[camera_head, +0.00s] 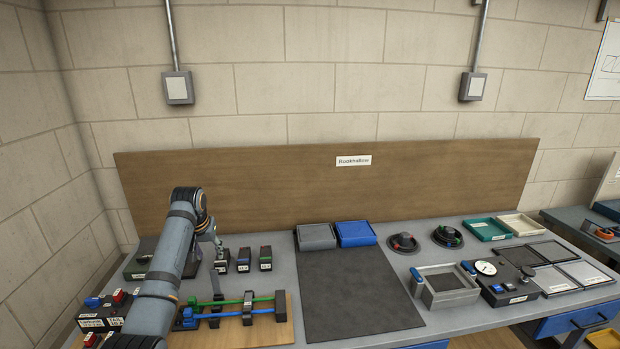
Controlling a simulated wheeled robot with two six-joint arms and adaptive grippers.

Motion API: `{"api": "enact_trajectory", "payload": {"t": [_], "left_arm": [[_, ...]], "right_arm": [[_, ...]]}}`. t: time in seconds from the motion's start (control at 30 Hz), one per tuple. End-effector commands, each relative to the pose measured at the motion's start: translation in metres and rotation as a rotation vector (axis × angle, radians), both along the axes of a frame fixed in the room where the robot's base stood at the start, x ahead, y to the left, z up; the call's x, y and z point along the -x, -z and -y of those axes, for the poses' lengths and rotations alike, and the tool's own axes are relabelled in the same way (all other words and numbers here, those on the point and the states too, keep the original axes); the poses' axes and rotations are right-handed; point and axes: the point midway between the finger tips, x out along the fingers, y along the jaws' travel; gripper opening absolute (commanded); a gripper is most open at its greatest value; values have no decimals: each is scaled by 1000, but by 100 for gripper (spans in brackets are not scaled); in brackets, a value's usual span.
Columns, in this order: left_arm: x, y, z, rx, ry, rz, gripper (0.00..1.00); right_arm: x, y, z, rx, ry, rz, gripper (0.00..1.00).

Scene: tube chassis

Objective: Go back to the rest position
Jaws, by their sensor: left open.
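My left arm rises from the bottom left, bends at the top and points down and away. My left gripper (219,258) is open, small and partly hidden, by the row of small dark blocks at the back left of the bench. I cannot tell whether it touches the block beside it. In front, green and blue tubes (234,303) lie across dark holders on a wooden board (262,329). My right gripper is not in view.
A dark mat (356,295) lies clear in the middle, with grey (316,237) and blue (355,233) bins behind it. A grey box (447,287) and a gauge device (500,280) stand to the right. Labelled boxes stand at the left. A wooden panel (270,187) backs the bench.

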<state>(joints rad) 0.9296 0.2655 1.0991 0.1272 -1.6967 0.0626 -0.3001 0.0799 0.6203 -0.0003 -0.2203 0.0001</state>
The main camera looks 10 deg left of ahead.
Motion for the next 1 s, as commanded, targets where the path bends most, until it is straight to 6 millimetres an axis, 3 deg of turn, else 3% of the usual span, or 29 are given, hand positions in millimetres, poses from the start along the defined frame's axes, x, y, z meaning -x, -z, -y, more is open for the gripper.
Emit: {"api": "enact_trajectory", "payload": {"t": [0.03, 0.2, 0.3, 0.4, 0.6, 1.0], "left_arm": [[13, 29, 7, -16, 20, -15, 45], [87, 117, 41, -74, 110, -30, 45], [144, 154, 62, -90, 162, -35, 45], [198, 174, 80, -95, 203, -37, 45], [273, 182, 99, -92, 244, -37, 45], [369, 163, 120, -75, 279, -36, 45]], "right_arm": [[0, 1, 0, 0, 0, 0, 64], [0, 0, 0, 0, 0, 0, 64], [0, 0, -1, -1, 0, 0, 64], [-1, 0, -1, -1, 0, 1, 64], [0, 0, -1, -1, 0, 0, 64], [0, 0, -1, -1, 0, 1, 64]]}}
